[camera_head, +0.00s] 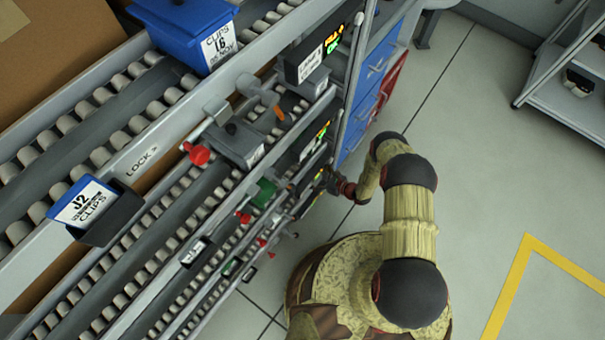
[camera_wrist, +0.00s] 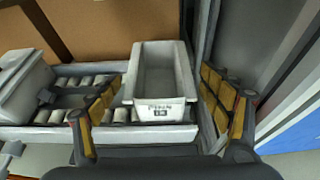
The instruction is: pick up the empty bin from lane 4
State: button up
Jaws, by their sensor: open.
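An empty light-grey bin (camera_wrist: 161,100) with a small printed label on its front stands on a roller lane in the wrist view. My gripper (camera_wrist: 160,80) is open, with one yellow-padded finger on each side of the bin. A gap shows on the left; I cannot tell whether the right finger touches it. In the head view my gripper (camera_head: 331,182) is at the rack's side, small and partly hidden, and that bin cannot be made out.
Another grey bin (camera_wrist: 22,85) stands to the left on the rollers, and a rack post (camera_wrist: 207,30) rises close on the right. In the head view a blue bin (camera_head: 187,30) sits on the upper lane. Open floor (camera_head: 480,150) lies to the right.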

jog(key=shift+b+x, duration=0.3)
jog(key=shift+x, duration=1)
jog(key=c, duration=0.3)
jog(key=c, duration=0.7)
